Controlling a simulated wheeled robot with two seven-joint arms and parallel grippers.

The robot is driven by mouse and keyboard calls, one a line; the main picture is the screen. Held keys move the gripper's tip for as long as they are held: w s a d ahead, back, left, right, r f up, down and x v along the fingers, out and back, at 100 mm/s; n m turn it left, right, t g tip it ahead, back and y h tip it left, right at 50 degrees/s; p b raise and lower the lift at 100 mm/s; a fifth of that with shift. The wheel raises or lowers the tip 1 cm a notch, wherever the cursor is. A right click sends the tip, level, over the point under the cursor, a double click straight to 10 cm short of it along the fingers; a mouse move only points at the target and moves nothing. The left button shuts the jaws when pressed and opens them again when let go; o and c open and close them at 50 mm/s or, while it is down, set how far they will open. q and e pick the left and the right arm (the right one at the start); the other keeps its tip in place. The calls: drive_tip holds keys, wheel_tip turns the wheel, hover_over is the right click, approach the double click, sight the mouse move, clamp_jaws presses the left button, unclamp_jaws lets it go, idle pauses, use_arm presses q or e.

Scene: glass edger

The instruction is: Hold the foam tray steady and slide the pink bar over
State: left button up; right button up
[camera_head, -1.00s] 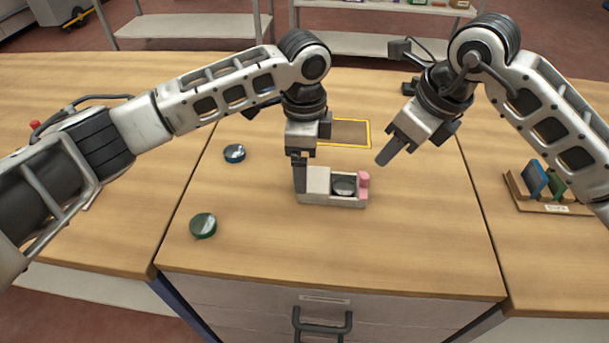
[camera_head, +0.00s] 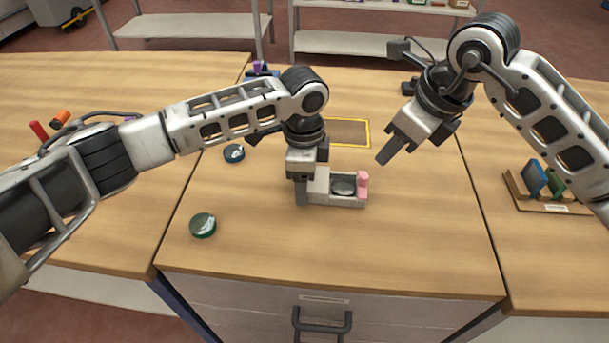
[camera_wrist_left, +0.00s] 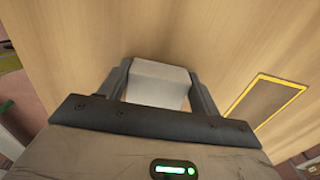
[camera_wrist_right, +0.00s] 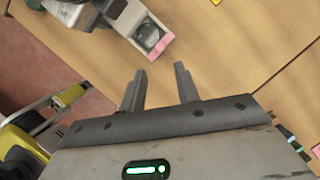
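The pale grey foam tray (camera_head: 348,203) lies mid-table in the head view, with a raised white block (camera_head: 319,186) at its left end. A round dark-rimmed disc (camera_head: 343,187) sits in its hollow. The pink bar (camera_head: 363,184) stands at the tray's right end; the right wrist view also shows it (camera_wrist_right: 159,48). My left gripper (camera_head: 302,196) is down at the tray's left end. In the left wrist view its open fingers straddle the block (camera_wrist_left: 158,84); contact is unclear. My right gripper (camera_head: 384,159) is open and empty, above and right of the tray.
A yellow-edged brown patch (camera_head: 350,132) lies behind the tray. A blue-rimmed disc (camera_head: 234,153) and a green-rimmed disc (camera_head: 203,225) lie to the left. A wooden rack (camera_head: 547,207) with coloured plates stands at the right. The table in front of the tray is clear.

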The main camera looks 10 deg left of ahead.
clamp_jaws()
drive_tip(key=s+d+f+n+y, duration=0.2)
drive_tip(key=d+y, duration=0.3)
drive_tip(key=d, duration=0.5)
drive_tip(key=shift+d, duration=0.35)
drive_tip(key=shift+s+f, duration=0.1)
drive_tip(key=shift+f, duration=0.05)
